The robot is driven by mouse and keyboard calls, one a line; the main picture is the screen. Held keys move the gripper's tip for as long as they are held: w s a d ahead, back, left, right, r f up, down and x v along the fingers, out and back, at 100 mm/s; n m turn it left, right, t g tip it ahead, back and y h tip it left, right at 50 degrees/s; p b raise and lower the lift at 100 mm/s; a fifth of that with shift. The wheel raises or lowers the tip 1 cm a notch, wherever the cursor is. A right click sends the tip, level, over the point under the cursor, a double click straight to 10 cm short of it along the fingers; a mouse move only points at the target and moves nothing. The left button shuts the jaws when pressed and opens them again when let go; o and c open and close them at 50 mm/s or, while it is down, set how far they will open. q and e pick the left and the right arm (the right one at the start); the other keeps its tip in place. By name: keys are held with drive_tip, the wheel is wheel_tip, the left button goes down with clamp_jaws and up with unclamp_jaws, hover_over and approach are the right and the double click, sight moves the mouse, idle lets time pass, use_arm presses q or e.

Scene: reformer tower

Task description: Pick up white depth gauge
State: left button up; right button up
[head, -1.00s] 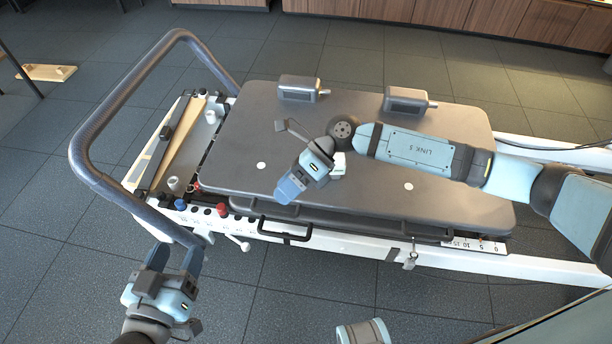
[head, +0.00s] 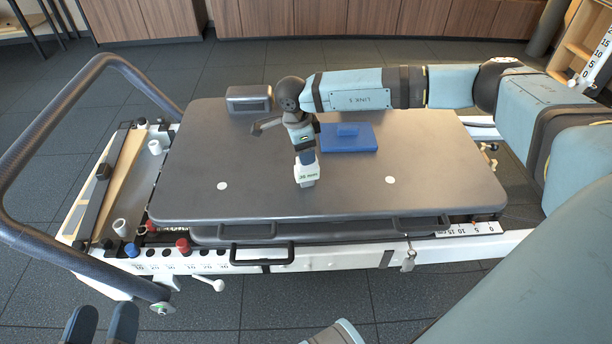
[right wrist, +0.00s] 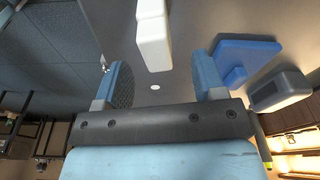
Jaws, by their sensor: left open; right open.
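A white block with green markings (head: 307,175), which looks like the white depth gauge, lies on the dark padded carriage (head: 440,165). It is just past my right fingertips in the head view. My right gripper (head: 305,158) points down at the carriage. In the right wrist view the white block (right wrist: 153,38) is ahead of the two open fingers (right wrist: 158,82), nearer the left finger. The space between the fingers is empty, and the block appears apart from them. My left gripper (head: 102,322) is open and empty at the bottom left, cut off by the picture edge.
A blue plate with a raised block (head: 348,139) lies behind the right gripper on the carriage. A grey shoulder rest (head: 249,98) stands at the back. A curved bar (head: 25,150) rises at left. Red and blue knobs (head: 183,246) line the front rail.

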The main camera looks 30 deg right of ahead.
sight(307, 171)
drive_tip(key=f+b, duration=0.1)
drive_tip(key=f, duration=0.1)
drive_tip(key=f+b, duration=0.1)
drive_tip(key=f, duration=0.3)
drive_tip(key=shift+s+d+b, duration=0.35)
drive_tip(key=shift+d+b, duration=0.05)
drive_tip(key=shift+f, duration=0.2)
use_arm(q)
drive_tip(key=shift+m+g, duration=0.3)
drive_tip(key=shift+g, duration=0.6)
wheel_tip(307, 171, down, 4)
drive_tip(key=shift+w, duration=0.1)
use_arm(e)
drive_tip(key=c, duration=1.1)
